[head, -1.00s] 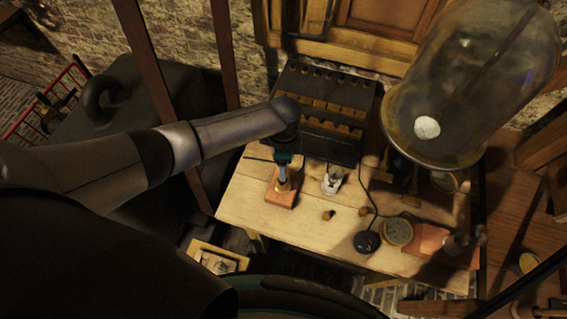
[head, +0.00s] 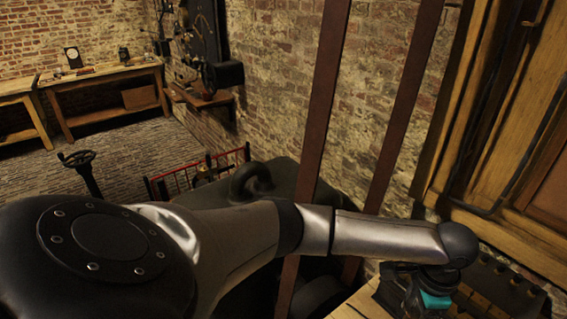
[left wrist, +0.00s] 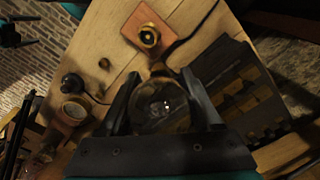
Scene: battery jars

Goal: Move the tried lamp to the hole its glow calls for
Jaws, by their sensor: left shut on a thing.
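My left gripper (left wrist: 160,85) is shut on a clear glass lamp (left wrist: 160,106), its fingers on either side of the bulb. A small pale spot shows inside the glass; I cannot tell that it glows. A wooden block with a brass socket (left wrist: 148,37) lies just beyond the lamp on the bench, and the socket looks empty. The dark stepped rack (left wrist: 235,85) stands to the right in the left wrist view; its holes are hard to make out. In the head view the left gripper (head: 428,298) is low, beside the rack (head: 505,288). My right gripper is not seen.
The wooden bench (left wrist: 112,40) also holds a black round knob (left wrist: 72,83) with a cable and a round brass-coloured piece (left wrist: 75,108) at left. In the head view, a brick wall and wooden cabinet (head: 535,170) rise behind the rack.

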